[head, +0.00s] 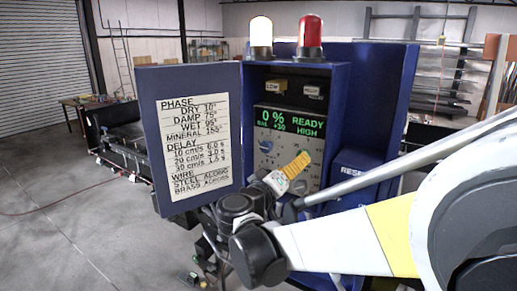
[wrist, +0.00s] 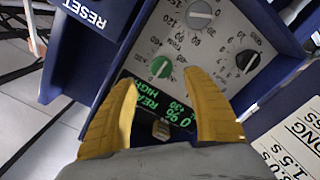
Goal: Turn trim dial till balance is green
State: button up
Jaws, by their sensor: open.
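A control panel sits inside the open blue cabinet (head: 340,120). Its display (head: 290,122) reads "0 %", "READY", "BAL +30" and "HIGH" in green letters; it appears upside down in the wrist view (wrist: 158,104). I cannot read which is the trim dial. My gripper (wrist: 160,80) is open, its yellow fingers on either side of the line to the green dial, apparently not gripping it. In the head view my gripper (head: 301,160) hides part of the panel.
The cabinet door (head: 190,135) stands open at the left with a printed chart (head: 195,145). A blue RESET box (head: 352,170) juts out at the right. A lit white lamp (head: 261,35) and a red lamp (head: 311,35) stand on top. A black conveyor (head: 120,132) is behind the door.

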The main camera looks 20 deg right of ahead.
jog(key=p+x, duration=0.1)
jog(key=x, duration=0.7)
jog(key=shift+w+a, duration=0.1)
jog(key=c, duration=1.2)
